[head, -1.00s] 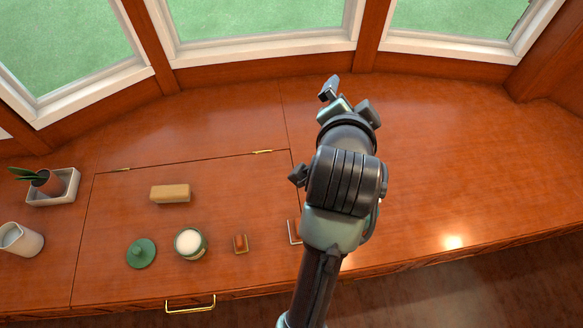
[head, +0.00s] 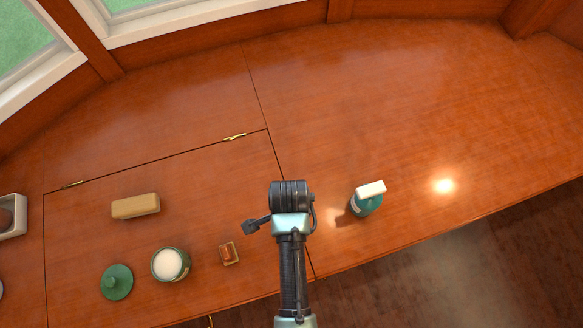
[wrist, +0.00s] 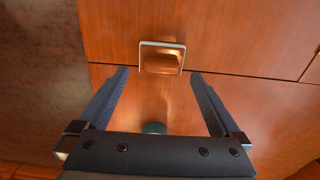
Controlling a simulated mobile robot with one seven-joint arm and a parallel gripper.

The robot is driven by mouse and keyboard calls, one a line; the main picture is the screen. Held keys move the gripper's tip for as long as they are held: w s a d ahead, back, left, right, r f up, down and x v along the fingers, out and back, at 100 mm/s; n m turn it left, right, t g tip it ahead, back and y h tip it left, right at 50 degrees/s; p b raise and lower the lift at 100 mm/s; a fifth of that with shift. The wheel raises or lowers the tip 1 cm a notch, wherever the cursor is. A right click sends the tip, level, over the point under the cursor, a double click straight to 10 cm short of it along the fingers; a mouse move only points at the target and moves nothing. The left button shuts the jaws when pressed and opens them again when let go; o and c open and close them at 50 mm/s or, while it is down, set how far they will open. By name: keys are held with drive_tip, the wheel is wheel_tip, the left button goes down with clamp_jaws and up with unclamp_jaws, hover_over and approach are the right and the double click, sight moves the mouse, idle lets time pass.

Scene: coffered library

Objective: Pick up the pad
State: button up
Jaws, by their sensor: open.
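The likely pad (wrist: 163,47) is a small square with a pale rim and a brown block-like middle, lying on the wooden top beside a seam. It lies just ahead of my gripper (wrist: 158,73), roughly centred between the fingertips. My gripper is open, with nothing between its fingers. In the head view my arm hides both the gripper and this square. A smaller framed reddish-brown piece (head: 228,253) lies left of my arm.
A teal container with a white top (head: 367,200) stands right of my arm. A jar with white contents (head: 171,265), a green lid (head: 117,281) and a tan block (head: 135,206) are at left. The counter (head: 420,110) is clear at the back right.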

drive_tip(key=f, duration=0.2)
drive_tip(key=f+b, duration=0.1)
drive_tip(key=f, duration=0.1)
drive_tip(key=f+b, duration=0.1)
drive_tip(key=f, duration=0.1)
drive_tip(key=shift+w+d, duration=0.2)
drive_tip(key=shift+d, duration=0.05)
drive_tip(key=c, duration=1)
